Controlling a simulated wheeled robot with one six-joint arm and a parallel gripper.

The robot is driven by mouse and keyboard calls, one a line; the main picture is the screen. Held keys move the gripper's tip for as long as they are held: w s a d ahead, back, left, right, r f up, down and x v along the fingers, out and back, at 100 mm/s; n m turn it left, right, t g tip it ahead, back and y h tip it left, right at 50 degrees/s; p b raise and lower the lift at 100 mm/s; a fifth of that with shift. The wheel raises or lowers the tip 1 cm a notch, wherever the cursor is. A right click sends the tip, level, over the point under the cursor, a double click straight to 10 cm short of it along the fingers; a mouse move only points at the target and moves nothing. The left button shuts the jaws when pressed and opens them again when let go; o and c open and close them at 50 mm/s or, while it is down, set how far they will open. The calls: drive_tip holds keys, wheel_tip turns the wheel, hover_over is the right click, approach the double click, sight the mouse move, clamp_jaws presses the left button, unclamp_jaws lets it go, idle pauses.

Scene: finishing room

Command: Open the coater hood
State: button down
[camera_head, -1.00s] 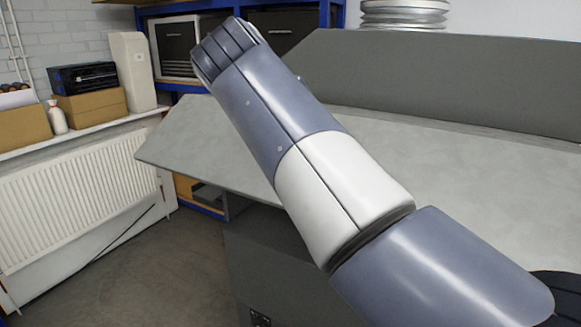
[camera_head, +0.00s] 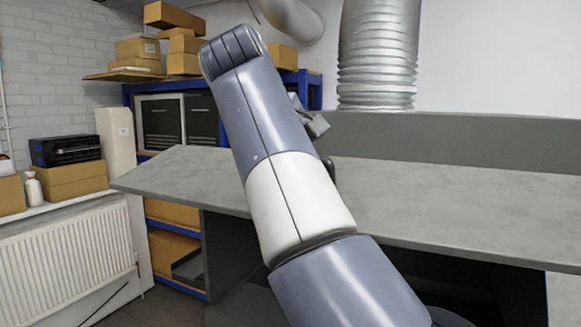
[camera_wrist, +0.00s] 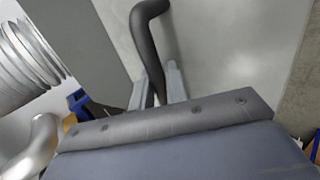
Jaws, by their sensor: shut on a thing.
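The coater hood (camera_head: 450,205) is a broad pale grey panel on a dark grey cabinet, seen in the head view behind my arm. A dark opening (camera_head: 440,275) shows beneath its front edge, so it stands raised at the front. In the wrist view a dark curved handle (camera_wrist: 147,30) runs along the pale hood surface (camera_wrist: 225,45). My gripper (camera_wrist: 158,85) is shut on the handle, with a grey finger on either side of the bar. In the head view my arm hides most of the gripper and the handle.
A ribbed silver duct (camera_head: 378,55) rises behind the hood. A blue shelf unit (camera_head: 310,92) with boxes stands at the back left. A white radiator (camera_head: 70,250) is along the left wall. Some floor shows between radiator and cabinet.

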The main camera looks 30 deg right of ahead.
idle(0.4)
drive_tip(key=c, duration=1.5)
unclamp_jaws()
drive_tip(key=shift+d, duration=0.1)
